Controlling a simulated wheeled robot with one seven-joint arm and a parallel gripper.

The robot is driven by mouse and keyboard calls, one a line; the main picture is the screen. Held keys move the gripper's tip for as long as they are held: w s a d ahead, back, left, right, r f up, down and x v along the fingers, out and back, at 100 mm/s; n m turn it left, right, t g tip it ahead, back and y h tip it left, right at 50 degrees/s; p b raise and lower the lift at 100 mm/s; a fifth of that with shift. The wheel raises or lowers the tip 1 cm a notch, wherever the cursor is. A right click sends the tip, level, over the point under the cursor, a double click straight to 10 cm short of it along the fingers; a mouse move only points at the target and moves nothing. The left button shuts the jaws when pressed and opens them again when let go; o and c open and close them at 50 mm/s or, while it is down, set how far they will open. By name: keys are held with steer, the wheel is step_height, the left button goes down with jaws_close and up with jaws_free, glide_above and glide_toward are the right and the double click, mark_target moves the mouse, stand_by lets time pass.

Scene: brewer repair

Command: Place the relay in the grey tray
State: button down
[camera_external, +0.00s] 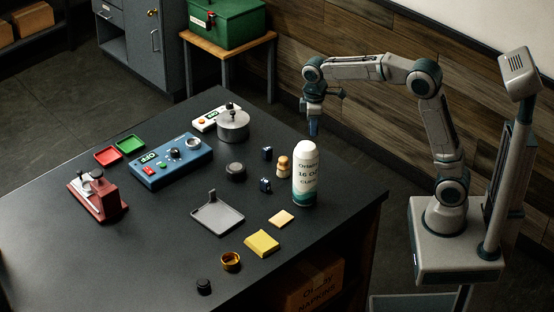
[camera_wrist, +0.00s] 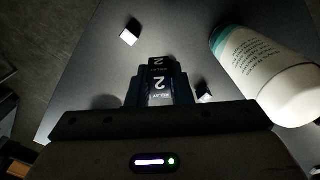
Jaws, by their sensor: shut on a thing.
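In the wrist view my gripper (camera_wrist: 160,95) is shut on a dark relay (camera_wrist: 160,84) marked "2" and "RELAY". In the external view the held relay cannot be made out clearly from the fingers. The grey tray (camera_external: 218,214) lies flat and empty on the table, to the left of and nearer than my gripper. Two more small dark blocks, apparently relays, stand on the table: one farther back (camera_external: 267,153), one nearer (camera_external: 265,185).
A blue device (camera_external: 172,160) lies farther left.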

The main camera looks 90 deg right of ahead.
steer(key=w+a+n, duration=0.4)
steer(key=w+a, duration=0.1)
steer(key=w, duration=0.6)
steer(key=n+p, duration=0.5)
glide_above(231, 217)
step_height(231, 217, down, 10)
steer(key=shift+f, duration=0.3)
steer(key=shift+f+p, duration=0.55)
steer(key=shift+f, duration=1.4)
steer(key=shift+f, duration=0.2)
steer(key=c, duration=1.6)
jaws_free()
